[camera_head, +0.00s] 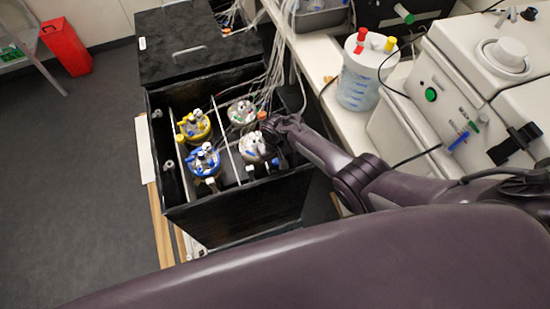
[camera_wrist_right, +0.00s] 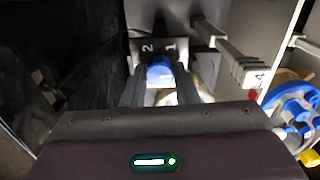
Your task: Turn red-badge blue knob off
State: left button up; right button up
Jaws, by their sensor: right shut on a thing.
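My right gripper (camera_wrist_right: 160,82) is shut on a blue knob (camera_wrist_right: 159,70), seen between its fingers in the right wrist view. A small red badge (camera_wrist_right: 253,94) shows to the right, at the end of a grey bar, apart from the fingers. I cannot tell whether the gripped knob carries a red badge. In the head view my right gripper (camera_head: 272,130) reaches into the open black box (camera_head: 240,210), at its right side, and the knob is hidden there. My left gripper is not in view.
Vessels with yellow (camera_head: 194,125), blue (camera_head: 204,160) and white (camera_head: 252,147) tops stand in the box, close to my right gripper. Tubes and cables (camera_head: 280,60) run over its back. A white bottle (camera_head: 362,75) and white machine (camera_head: 450,90) are to the right.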

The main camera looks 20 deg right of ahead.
aim_at(275, 162)
jog(key=shift+w+r+m, duration=0.1)
jog(key=shift+m, duration=0.2)
dwell(0.4)
jog(key=o, duration=1)
notch_tip(275, 162, up, 7)
jog(key=shift+f+p, duration=0.2)
jog(key=shift+p, duration=0.75)
jog(key=shift+r, duration=0.55)
